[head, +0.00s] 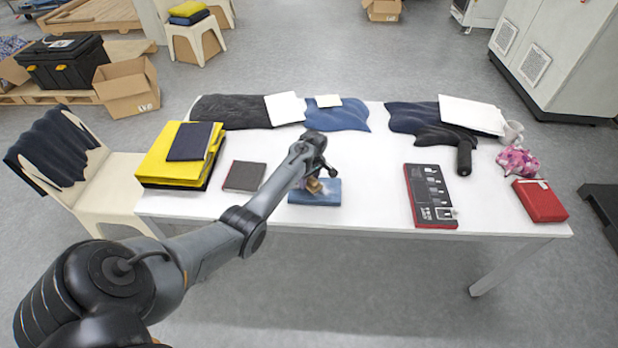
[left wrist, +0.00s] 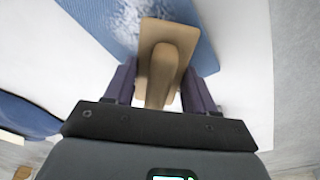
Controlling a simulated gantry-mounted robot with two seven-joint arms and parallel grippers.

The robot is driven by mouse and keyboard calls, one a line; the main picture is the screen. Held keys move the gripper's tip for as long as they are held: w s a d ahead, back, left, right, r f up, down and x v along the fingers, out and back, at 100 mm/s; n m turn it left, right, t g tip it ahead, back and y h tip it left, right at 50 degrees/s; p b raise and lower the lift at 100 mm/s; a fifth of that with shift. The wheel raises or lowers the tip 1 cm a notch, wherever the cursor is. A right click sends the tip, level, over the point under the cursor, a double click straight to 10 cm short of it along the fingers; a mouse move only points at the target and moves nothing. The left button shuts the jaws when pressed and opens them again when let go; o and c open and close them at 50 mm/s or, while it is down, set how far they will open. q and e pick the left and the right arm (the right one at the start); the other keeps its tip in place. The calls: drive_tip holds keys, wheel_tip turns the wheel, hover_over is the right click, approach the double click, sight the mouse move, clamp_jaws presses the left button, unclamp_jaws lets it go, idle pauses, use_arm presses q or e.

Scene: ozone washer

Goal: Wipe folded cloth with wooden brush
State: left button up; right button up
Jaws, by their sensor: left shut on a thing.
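A blue folded cloth (head: 328,193) lies on the white table near its front edge, left of the table's middle. It also shows in the left wrist view (left wrist: 97,18), with a whitish patch on its surface. My left gripper (head: 318,178) is over the cloth. In the left wrist view its two dark fingers (left wrist: 160,90) are shut on the handle of the wooden brush (left wrist: 166,42). The brush is tan and its head is over the cloth; whether its underside touches the cloth cannot be told. My right gripper is not in view.
The white table (head: 365,200) has a dark notebook (head: 244,176) left of the cloth and a yellow folded stack (head: 172,170) farther left. A red-edged control panel (head: 430,195) and a red box (head: 540,201) are to the right. Bare table lies between cloth and panel.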

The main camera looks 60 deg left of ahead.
use_arm(q)
drive_tip(key=shift+d+f, duration=0.15)
drive_tip(key=shift+f, duration=0.1)
